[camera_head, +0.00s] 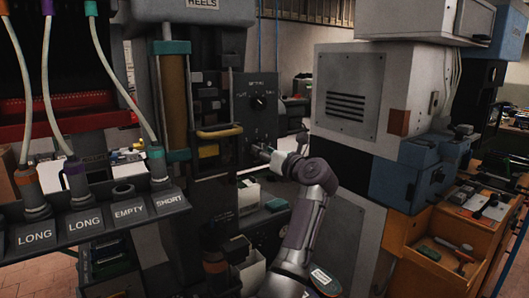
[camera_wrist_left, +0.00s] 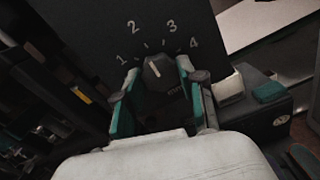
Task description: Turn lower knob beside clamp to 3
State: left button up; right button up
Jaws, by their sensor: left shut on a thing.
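The lower knob (camera_wrist_left: 158,76) is a dark dial on a dark panel, with white numbers 1 to 4 around its top. Its white pointer mark leans up and left, roughly toward the 2. My left gripper (camera_wrist_left: 150,92) has its green-padded fingers on both sides of the knob and is shut on it. In the head view my left gripper (camera_head: 265,153) is at the lower part of the dark control panel (camera_head: 246,126) and hides the lower knob. The upper knob (camera_head: 259,102) sits above it, clear of the gripper. My right gripper is not in view.
A yellow-handled press part (camera_head: 219,132) stands just left of the panel. A rack with labelled slots (camera_head: 100,222) is at the left. A grey cabinet (camera_head: 355,100) stands right of my arm. An orange drawer unit (camera_head: 425,245) is at the lower right.

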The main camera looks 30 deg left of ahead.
pick_arm(q)
jog(key=shift+m+p, duration=2.65)
jog(key=shift+m, duration=1.15)
jog(key=o, duration=1.1)
jog(key=shift+o, duration=0.2)
